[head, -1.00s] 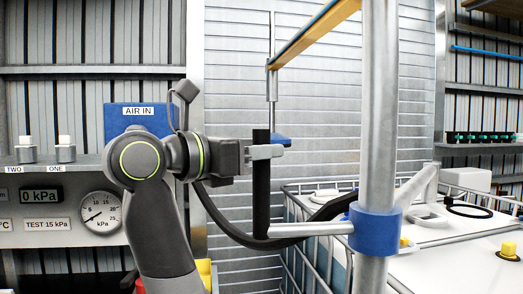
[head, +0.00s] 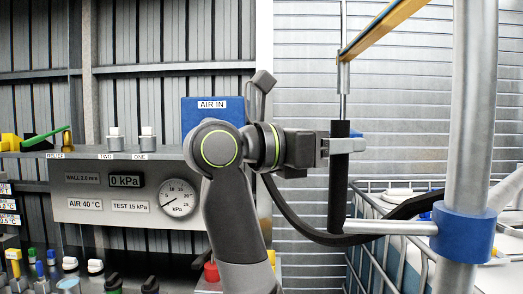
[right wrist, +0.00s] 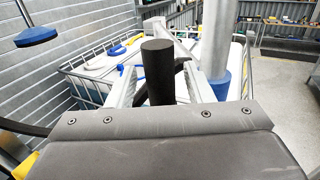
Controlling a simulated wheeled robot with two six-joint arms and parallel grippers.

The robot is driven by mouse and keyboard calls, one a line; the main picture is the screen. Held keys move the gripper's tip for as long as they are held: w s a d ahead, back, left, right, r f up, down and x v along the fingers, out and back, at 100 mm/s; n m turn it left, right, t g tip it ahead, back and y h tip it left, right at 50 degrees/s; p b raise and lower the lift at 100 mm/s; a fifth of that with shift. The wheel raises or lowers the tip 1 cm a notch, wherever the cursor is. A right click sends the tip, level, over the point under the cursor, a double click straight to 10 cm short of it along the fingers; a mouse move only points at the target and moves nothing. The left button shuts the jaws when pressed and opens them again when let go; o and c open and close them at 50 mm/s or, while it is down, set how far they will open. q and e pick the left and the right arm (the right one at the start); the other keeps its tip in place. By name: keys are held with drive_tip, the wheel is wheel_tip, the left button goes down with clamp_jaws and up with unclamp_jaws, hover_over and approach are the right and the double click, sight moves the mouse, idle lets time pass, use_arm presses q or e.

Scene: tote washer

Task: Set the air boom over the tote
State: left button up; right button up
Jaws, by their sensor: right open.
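The air boom shows as a yellow beam (head: 385,28) at the upper right, with a thin rod (head: 343,80) hanging from it and a blue disc (right wrist: 37,37) at the rod's foot. A silver bar (head: 390,227) from the blue collar (head: 463,233) on the upright pole carries a black upright handle (head: 338,200). My right gripper (head: 345,147) is open around the handle's upper part. The right wrist view shows the handle's top (right wrist: 157,62) between the fingers; I cannot tell whether they touch it. The white caged tote (right wrist: 100,65) is beyond. My left gripper is out of view.
The steel pole (head: 473,110) stands close on the right. A black hose (head: 290,215) loops below the handle. A panel with a gauge (head: 178,198) and the blue AIR IN box (head: 210,115) are left of and behind my arm. Floor (right wrist: 270,115) is clear right of the pole.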

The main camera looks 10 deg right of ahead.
drive_tip(key=s+a+b, duration=0.2)
drive_tip(key=a+b, duration=0.2)
drive_tip(key=a, duration=1.2)
drive_tip(key=shift+s+a+b, duration=0.15)
drive_tip(key=shift+s+b, duration=0.15)
drive_tip(key=shift+s, duration=0.1)
drive_tip(key=shift+f, duration=0.1)
